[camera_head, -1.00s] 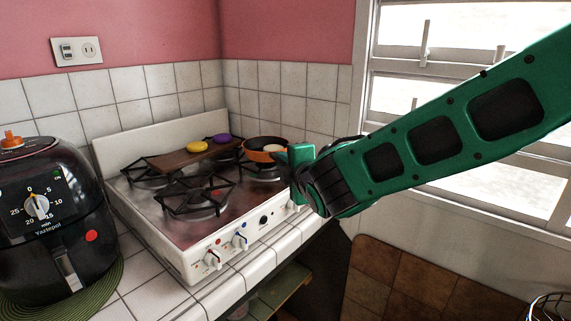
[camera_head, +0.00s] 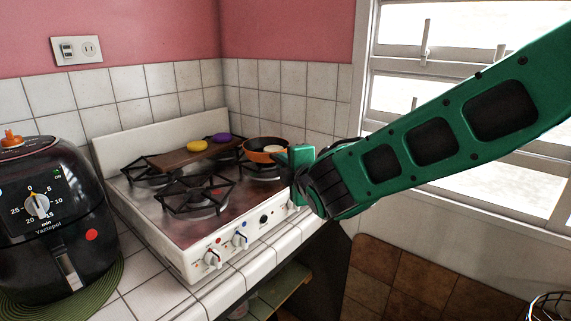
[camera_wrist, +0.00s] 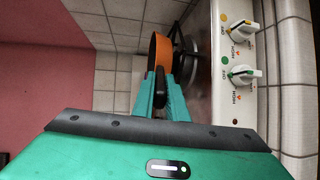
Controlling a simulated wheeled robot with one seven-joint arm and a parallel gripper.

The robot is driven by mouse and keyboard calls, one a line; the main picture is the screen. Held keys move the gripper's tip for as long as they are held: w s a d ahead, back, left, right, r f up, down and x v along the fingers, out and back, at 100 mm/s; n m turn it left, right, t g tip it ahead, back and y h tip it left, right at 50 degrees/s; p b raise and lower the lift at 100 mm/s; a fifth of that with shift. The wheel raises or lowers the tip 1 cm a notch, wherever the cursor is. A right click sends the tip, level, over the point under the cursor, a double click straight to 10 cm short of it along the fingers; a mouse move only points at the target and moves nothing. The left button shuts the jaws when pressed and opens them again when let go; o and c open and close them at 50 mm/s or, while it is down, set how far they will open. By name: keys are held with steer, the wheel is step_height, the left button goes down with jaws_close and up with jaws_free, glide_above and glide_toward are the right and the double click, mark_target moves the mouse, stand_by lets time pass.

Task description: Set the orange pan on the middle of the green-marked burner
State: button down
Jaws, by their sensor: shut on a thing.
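The orange pan (camera_head: 262,156) has a dark inside with something pale in it. It is at the right burner (camera_head: 262,172) of the stove; I cannot tell whether it touches the grate. In the wrist view the pan (camera_wrist: 160,48) appears edge-on beside a black grate (camera_wrist: 181,42). My gripper (camera_wrist: 160,84) is shut on the pan's dark handle; in the head view the fingers are mostly hidden behind green parts of my arm. A green dot (camera_wrist: 224,60) marks a stove knob in the wrist view. No green mark shows on a burner itself.
A brown board (camera_head: 186,152) with a yellow piece (camera_head: 196,146) and a purple piece (camera_head: 222,138) lies across the back burners. The front left burner (camera_head: 197,197) is bare. A black air fryer (camera_head: 50,215) stands at left. A tiled wall borders the stove behind and right.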

stand_by(0.3)
steer(key=c, duration=1.7)
jaws_free()
steer(key=shift+f, duration=0.1)
steer(key=shift+f, duration=0.1)
steer(key=v, duration=1)
steer(key=shift+s+d+r, duration=0.1)
steer(key=shift+s+r, duration=0.1)
steer(key=shift+s, duration=0.1)
